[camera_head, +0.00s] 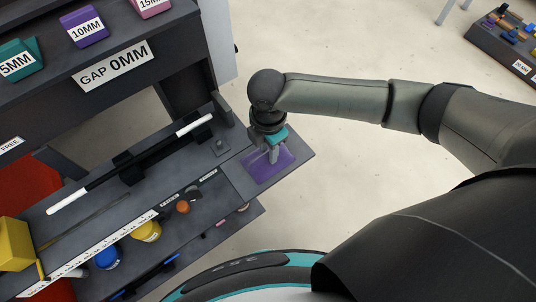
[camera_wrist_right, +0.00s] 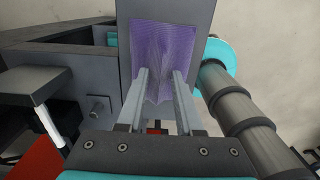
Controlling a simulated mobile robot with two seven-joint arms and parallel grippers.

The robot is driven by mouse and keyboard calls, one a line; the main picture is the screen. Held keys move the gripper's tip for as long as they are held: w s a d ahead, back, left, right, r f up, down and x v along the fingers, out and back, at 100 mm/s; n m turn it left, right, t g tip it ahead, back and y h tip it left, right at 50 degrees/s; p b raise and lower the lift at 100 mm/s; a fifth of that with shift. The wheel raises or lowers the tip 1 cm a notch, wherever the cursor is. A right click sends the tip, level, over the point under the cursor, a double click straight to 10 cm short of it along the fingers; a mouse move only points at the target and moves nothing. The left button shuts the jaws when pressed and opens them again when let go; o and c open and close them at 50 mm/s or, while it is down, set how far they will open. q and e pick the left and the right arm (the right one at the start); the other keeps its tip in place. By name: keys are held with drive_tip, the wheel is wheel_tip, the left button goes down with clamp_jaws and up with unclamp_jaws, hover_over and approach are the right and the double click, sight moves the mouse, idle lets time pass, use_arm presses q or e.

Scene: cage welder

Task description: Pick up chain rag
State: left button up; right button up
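The chain rag is a purple cloth (camera_head: 266,169) lying on the dark grey bench (camera_head: 305,158) at its right end, in the head view. In the right wrist view the rag (camera_wrist_right: 162,38) fills the area ahead of and between the fingers, and its near edge looks uneven. My right gripper (camera_head: 273,156) points down over the rag. In the right wrist view its two fingers (camera_wrist_right: 161,73) are apart with purple cloth showing between them. I cannot tell whether the fingertips touch the rag. My left gripper is not in view.
A black-and-white rod (camera_head: 103,177) lies along the bench on dark supports. A white ruled strip (camera_head: 105,252), a yellow block (camera_head: 16,244) and small coloured parts are nearer. A dark rack labelled GAP 0MM (camera_head: 113,66) stands behind.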

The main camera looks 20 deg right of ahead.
clamp_jaws()
idle(0.3)
wheel_tip(320, 180, up, 20)
drive_tip(key=p, duration=0.3)
drive_tip(key=shift+p, duration=0.35)
drive_tip(key=shift+c, duration=1)
unclamp_jaws()
clamp_jaws()
